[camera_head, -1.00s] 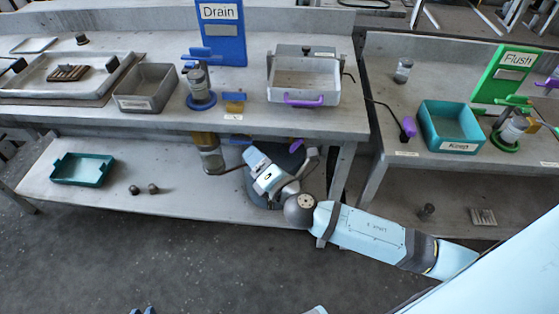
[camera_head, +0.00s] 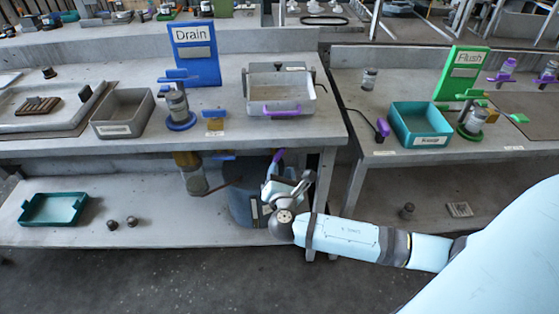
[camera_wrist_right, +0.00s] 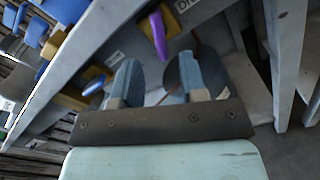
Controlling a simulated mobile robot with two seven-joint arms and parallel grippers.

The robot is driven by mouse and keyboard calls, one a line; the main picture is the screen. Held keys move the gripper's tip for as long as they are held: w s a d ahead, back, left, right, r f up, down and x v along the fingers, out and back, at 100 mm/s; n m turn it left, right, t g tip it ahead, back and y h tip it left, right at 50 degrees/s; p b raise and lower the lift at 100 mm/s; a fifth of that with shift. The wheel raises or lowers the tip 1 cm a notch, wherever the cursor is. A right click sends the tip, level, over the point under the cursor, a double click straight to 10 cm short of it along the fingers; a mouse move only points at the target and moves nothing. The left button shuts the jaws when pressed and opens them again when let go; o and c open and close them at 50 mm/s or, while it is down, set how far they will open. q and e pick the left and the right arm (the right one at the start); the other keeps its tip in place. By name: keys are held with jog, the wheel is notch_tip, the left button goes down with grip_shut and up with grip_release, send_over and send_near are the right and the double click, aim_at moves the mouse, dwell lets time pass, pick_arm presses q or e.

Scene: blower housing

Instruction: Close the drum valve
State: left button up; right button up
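A blue-grey drum (camera_head: 241,205) stands on the lower shelf under the bench, partly hidden by my right gripper and arm. A purple lever (camera_head: 278,156), which looks like the drum valve's handle, stands up at the drum's top right. My right gripper (camera_head: 272,187) is in front of the drum's right side, just below the lever. In the right wrist view, the two fingers of the gripper (camera_wrist_right: 160,86) are apart with nothing held between them. The purple lever (camera_wrist_right: 157,35) shows beyond the fingertips, apart from them. My left gripper is not in view.
The bench top (camera_head: 235,128) lies above the drum, with a bench leg (camera_head: 322,185) close to its right. A jar (camera_head: 192,178) hangs left of the drum. A teal tray (camera_head: 53,208) and two small dark knobs sit on the lower shelf, which is otherwise mostly clear.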

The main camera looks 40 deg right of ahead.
aim_at(280, 158)
jog(key=x, duration=0.5)
jog(key=shift+w, duration=0.15)
grip_shut()
